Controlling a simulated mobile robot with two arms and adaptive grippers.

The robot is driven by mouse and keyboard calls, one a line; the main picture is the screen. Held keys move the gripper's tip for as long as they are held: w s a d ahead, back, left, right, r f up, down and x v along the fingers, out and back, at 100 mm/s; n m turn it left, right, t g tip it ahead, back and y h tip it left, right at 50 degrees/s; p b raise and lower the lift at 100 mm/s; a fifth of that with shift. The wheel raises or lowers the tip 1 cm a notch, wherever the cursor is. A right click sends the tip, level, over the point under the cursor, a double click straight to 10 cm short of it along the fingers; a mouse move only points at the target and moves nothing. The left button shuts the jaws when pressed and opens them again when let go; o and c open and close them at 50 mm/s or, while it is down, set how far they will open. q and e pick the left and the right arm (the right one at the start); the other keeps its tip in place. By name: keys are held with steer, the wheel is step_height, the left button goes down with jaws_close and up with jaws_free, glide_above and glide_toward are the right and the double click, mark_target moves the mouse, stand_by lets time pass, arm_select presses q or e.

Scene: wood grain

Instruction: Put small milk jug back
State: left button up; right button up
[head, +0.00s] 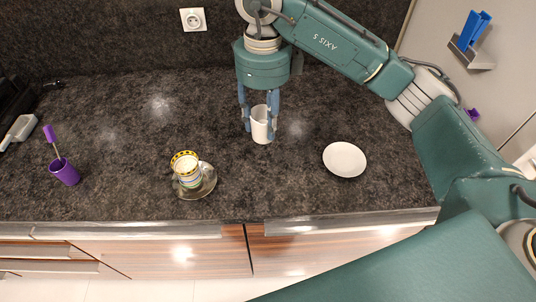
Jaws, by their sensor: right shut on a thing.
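The small white milk jug (261,126) is upright at the back middle of the dark countertop in the head view. My right gripper (260,118) points straight down over it, with its two blue-grey fingers closed on either side of the jug. Part of the jug's left side is hidden by a finger. I cannot tell whether the jug's base touches the counter. My left gripper is not in view.
A patterned cup (186,166) stands on a saucer (207,185) left of the jug. A white plate (345,159) lies to the right. A purple holder (65,173) with a brush stands far left. The counter (290,190) between cup and plate is clear.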

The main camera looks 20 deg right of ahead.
step_height(320, 180, down, 9)
steer(key=shift+w+d+f+p, duration=0.1)
steer(key=shift+d+f+p, duration=0.05)
steer(key=shift+p, duration=0.75)
step_height(320, 180, down, 4)
steer(key=shift+p, duration=0.6)
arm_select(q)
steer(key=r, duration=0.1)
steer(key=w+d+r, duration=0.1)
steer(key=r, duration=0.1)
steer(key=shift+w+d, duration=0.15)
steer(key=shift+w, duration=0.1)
arm_select(e)
steer(key=shift+f, duration=0.1)
steer(key=shift+f, duration=0.15)
steer(key=o, duration=1.4)
steer(key=shift+c, duration=0.2)
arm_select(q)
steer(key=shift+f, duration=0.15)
